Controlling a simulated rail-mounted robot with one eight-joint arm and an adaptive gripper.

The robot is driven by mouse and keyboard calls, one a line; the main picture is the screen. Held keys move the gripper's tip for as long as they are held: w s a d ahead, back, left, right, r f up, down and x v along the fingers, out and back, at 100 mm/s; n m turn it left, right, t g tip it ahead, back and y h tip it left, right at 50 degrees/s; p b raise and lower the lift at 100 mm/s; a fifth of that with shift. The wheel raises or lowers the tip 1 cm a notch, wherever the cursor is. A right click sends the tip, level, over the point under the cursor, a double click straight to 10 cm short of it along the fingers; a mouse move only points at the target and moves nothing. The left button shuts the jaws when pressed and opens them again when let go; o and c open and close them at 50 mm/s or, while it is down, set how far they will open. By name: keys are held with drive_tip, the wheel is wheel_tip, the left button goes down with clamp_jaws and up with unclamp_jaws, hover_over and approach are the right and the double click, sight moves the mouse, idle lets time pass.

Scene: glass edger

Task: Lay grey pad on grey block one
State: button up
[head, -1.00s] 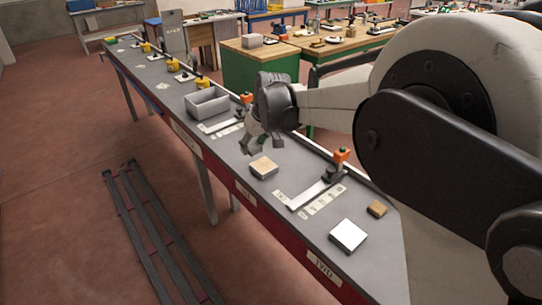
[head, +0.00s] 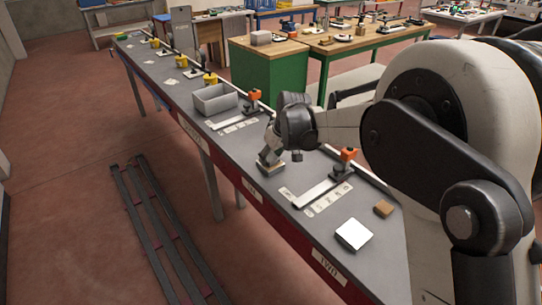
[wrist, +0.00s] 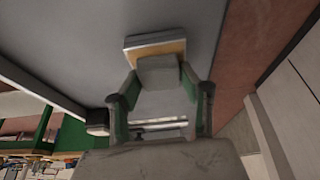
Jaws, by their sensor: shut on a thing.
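My gripper (head: 271,156) is low over the bench by the front label that seems to read ONE. In the wrist view my gripper (wrist: 160,82) is shut on a small grey pad (wrist: 159,69) between its green-sided fingers. Grey block one, a flat block with grey sides and a tan top (wrist: 157,47), shows just beyond the pad in the wrist view. In the head view the block (head: 271,171) is partly hidden beneath my gripper. I cannot tell whether the pad touches it.
An L-shaped metal strip with an orange-topped clamp (head: 347,155) lies to the right. A white-topped block (head: 353,235) and a small tan block (head: 383,208) are nearer. A grey open bin (head: 215,101) stands farther along the bench (head: 325,222).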

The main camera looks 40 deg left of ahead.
drive_tip(key=shift+f, duration=0.15)
drive_tip(key=o, duration=0.7)
drive_tip(key=shift+d+r, duration=0.15)
drive_tip(key=shift+r, duration=0.45)
drive_tip(key=v, duration=1.1)
drive_tip(key=shift+d+p, duration=0.15)
drive_tip(key=shift+p, duration=0.2)
drive_tip(key=shift+r, duration=0.1)
